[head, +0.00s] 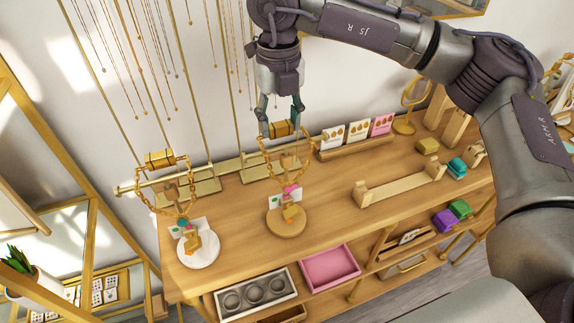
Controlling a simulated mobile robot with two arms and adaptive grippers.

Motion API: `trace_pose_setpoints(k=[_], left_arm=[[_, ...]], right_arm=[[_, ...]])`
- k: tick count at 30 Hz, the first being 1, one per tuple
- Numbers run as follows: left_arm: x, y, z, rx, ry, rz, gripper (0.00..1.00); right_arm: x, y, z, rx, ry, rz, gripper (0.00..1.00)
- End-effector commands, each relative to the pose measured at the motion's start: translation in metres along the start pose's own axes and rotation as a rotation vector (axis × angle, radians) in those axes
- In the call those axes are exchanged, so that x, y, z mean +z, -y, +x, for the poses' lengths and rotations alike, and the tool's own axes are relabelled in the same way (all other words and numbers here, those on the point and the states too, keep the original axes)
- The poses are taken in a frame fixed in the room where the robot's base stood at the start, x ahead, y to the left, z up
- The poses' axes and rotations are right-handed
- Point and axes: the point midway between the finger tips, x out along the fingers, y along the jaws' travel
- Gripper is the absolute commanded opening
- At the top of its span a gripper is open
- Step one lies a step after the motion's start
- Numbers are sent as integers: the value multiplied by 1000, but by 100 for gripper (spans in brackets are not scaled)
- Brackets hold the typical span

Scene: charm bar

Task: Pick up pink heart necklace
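The pink heart necklace (291,190) hangs on a small stand with a round wooden base (286,222). Its gold chain loops up to a gold cylinder (281,129) at the top. My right gripper (281,118) points down over this stand from above. Its fingers are spread, one on each side of the gold cylinder; I cannot tell whether they touch it. A second necklace with a green and pink charm (186,228) hangs on a stand with a round white base (200,250), to the left. My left gripper is not in view.
The wooden table (335,205) also holds a row of cards (357,132), a low wooden rack (400,185) and small coloured boxes (457,166). Tall gold racks with hanging chains (185,75) stand behind. A pink tray (330,268) sits on the shelf below.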

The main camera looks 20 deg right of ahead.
Motion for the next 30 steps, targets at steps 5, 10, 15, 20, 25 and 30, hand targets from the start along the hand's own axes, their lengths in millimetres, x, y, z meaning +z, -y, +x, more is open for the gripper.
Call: trace_pose_setpoints(k=[5, 10, 15, 20, 25, 30], left_arm=[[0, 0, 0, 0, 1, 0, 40], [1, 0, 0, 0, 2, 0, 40], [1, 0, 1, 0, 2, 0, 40], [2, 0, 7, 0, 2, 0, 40], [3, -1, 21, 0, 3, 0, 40], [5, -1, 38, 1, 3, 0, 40]], right_arm=[[0, 0, 0, 0, 0, 0, 8], [0, 0, 0, 0, 1, 0, 0], [0, 0, -1, 0, 1, 0, 0], [0, 0, -8, 0, 2, 0, 0], [1, -1, -29, 1, 5, 0, 0], [-18, 18, -51, 2, 5, 1, 0]])
